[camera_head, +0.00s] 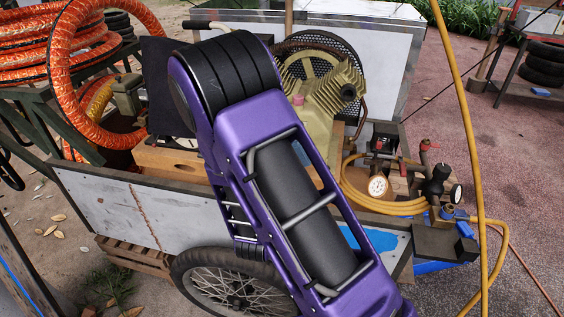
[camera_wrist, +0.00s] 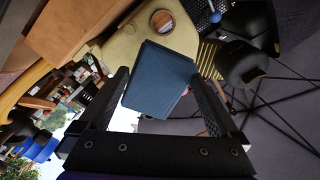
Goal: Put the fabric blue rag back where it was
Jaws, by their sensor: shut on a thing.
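The fabric blue rag (camera_wrist: 160,80) shows in the wrist view as a flat, dark blue, folded piece. My gripper (camera_wrist: 161,84) is shut on it, with one finger at each side of it. Behind the rag is the tan compressor body (camera_wrist: 120,48); I cannot tell whether the rag touches it.
The compressor (camera_head: 325,92) sits in the cart (camera_head: 115,205) behind my arm. A gauge (camera_head: 377,186), valves and yellow hose crowd the right side. Orange hose coils (camera_head: 45,45) are at the left. A small blue item (camera_head: 541,92) lies on the far right bench.

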